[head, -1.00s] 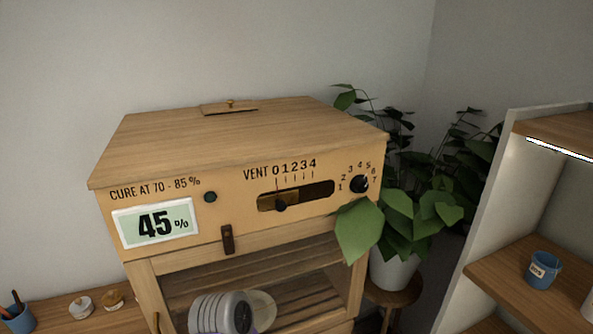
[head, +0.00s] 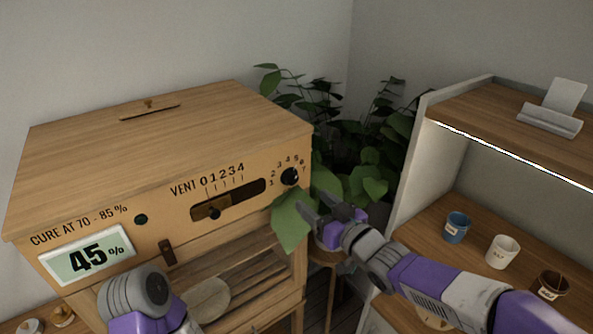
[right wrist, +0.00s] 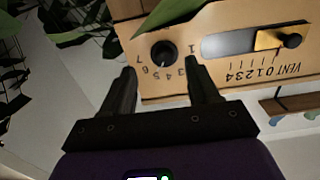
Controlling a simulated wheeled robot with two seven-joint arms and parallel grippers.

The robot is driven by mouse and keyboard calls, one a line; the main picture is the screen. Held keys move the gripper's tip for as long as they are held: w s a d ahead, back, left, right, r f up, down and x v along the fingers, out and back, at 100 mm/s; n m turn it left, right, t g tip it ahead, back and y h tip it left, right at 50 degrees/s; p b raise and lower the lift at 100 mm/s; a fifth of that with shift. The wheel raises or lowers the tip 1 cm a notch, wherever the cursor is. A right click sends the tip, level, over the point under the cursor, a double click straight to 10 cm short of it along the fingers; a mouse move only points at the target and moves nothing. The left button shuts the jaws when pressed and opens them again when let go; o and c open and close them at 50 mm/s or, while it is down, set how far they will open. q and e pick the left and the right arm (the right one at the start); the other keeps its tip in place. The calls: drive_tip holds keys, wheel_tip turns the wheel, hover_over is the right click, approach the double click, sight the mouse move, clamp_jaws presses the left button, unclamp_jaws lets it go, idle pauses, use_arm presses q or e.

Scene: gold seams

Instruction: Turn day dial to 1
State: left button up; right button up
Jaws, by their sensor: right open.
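The day dial (head: 290,176) is a black round knob at the right end of the cabinet's tan front panel, ringed by the numbers 1 to 7. It also shows in the right wrist view (right wrist: 163,54), upside down; I cannot surely read where it points. My right gripper (head: 325,203) is open and empty, to the right of and below the dial in the head view. In the right wrist view its two fingers (right wrist: 161,80) point toward the dial, apart from it. Part of my left arm shows at the bottom left, but its gripper does not.
The vent slider knob (head: 214,213) sits left of the dial, near the low end of its scale. A display (head: 87,257) reads 45 %. Plant leaves (head: 291,222) hang close beside the dial and my right gripper. A shelf unit (head: 411,165) with cups stands at the right.

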sight(294, 179)
drive_tip(key=shift+y, duration=0.3)
drive_tip(key=w+a, duration=0.1)
drive_tip(key=w, duration=0.1)
drive_tip(key=w+a+r+p, duration=0.1)
drive_tip(key=w+a, duration=0.1)
drive_tip(key=w+a+r, duration=0.1)
drive_tip(key=w, duration=0.1)
drive_tip(key=shift+a+p, duration=0.3)
